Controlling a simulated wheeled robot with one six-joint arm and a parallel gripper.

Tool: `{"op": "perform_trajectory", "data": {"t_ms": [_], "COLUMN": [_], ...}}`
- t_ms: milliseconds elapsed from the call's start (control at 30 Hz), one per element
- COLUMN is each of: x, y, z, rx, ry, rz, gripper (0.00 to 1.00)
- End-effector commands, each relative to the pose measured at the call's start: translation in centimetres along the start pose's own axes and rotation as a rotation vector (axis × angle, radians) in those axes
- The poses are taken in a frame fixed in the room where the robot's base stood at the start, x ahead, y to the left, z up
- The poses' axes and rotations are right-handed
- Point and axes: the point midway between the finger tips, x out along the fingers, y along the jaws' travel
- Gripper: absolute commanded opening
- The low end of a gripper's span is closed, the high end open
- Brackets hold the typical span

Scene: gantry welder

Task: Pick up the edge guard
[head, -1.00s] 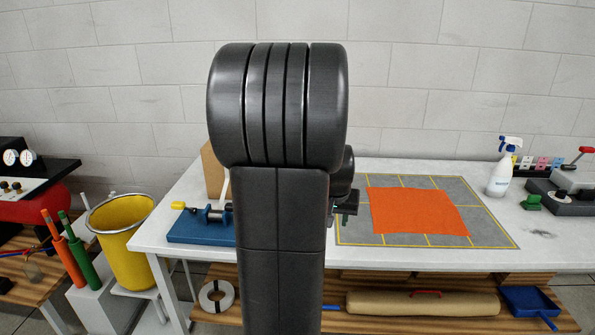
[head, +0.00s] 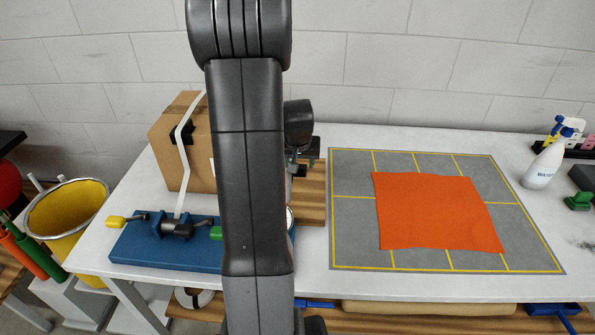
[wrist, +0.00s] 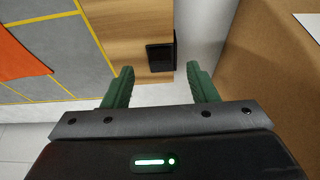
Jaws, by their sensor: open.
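A small black piece, apparently the edge guard (wrist: 160,55), lies on a wooden board (wrist: 128,30) in the wrist view, at the board's edge. My gripper (wrist: 160,86) is open and empty, its two green fingers apart, with the black piece just beyond and between the fingertips. In the head view the gripper (head: 306,160) is mostly hidden behind my arm, and the piece on the board cannot be seen. A similar black guard (head: 183,135) sits on the edge of a cardboard box (head: 180,170) under a white strap (head: 184,155).
The box (wrist: 275,80) stands close on the right in the wrist view. A blue strap tensioner base (head: 150,245) lies in front of it. A grey mat (head: 350,235) with an orange cloth (head: 435,210) lies right of the board (head: 312,190). A spray bottle (head: 545,165) stands far right.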

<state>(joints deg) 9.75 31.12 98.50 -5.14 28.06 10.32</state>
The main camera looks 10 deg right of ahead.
Motion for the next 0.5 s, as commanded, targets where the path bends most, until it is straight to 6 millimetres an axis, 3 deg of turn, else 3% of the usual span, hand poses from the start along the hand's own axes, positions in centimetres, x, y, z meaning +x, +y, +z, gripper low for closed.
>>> {"op": "perform_trajectory", "data": {"t_ms": [300,500], "x": [3.6,4.7], "y": [0.0,0.0], "z": [-0.1,-0.1], "rx": [0.001,0.001], "ry": [-0.003,0.0], "rz": [0.0,-0.001], "gripper": [0.53,0.53]}}
